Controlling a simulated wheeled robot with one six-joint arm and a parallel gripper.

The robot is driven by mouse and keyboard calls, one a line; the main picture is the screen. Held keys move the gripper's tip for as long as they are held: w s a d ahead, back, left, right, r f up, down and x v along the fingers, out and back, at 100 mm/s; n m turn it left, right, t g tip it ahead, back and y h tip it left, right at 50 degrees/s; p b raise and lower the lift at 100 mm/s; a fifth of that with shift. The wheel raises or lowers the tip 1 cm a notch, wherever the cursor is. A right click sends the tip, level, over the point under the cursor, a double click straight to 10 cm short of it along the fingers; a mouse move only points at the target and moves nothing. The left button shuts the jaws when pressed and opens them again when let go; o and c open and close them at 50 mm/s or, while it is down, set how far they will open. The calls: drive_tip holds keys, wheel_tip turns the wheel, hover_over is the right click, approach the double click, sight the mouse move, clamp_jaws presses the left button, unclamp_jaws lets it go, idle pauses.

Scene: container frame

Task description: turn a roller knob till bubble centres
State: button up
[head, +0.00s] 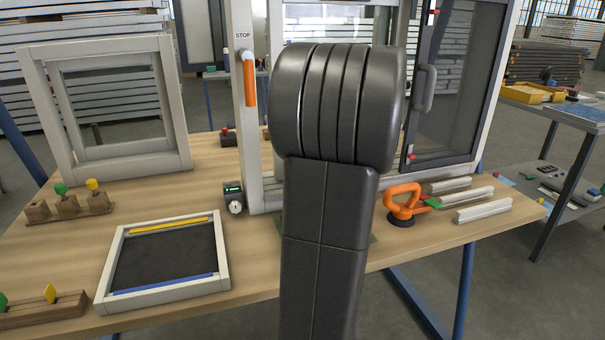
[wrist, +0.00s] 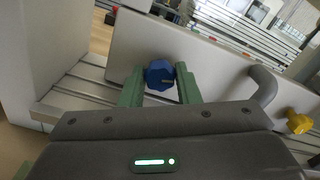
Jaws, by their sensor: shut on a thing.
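In the wrist view, a round blue knob (wrist: 159,72) with a small dark mark on its face sits on a pale frame part. My gripper (wrist: 160,81), with green fingers, is shut on it, one finger on each side. A yellow knob (wrist: 298,121) stands apart at the right. In the head view my dark arm covers the middle of the tall window frame (head: 246,110), hiding my gripper and the blue knob. A small dark box with a green display (head: 233,189) and a white dial stands at the frame's left foot. I cannot make out a bubble.
On the wooden bench (head: 75,245) lie a small framed panel (head: 104,275), an orange suction lifter (head: 404,200) and pale profile bars (head: 483,210). An empty frame (head: 176,110) stands at left, near wooden blocks with coloured knobs (head: 68,205). In the wrist view a grey handle (wrist: 263,85) curves right of my gripper.

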drive_tip(key=o, duration=1)
drive_tip(key=shift+c, duration=0.2)
drive_tip(key=v, duration=1.4)
drive_tip(key=shift+p, duration=0.4)
drive_tip(key=shift+w, duration=0.1)
drive_tip(key=x, duration=1.3)
drive_tip(key=shift+w+a+b, duration=0.15)
drive_tip(key=shift+w+b, duration=0.15)
drive_tip(key=shift+b, duration=0.1)
drive_tip(key=shift+w+p, duration=0.15)
drive_tip(key=shift+p, duration=0.15)
drive_tip(key=shift+f+b, duration=0.1)
drive_tip(key=shift+b, duration=0.35)
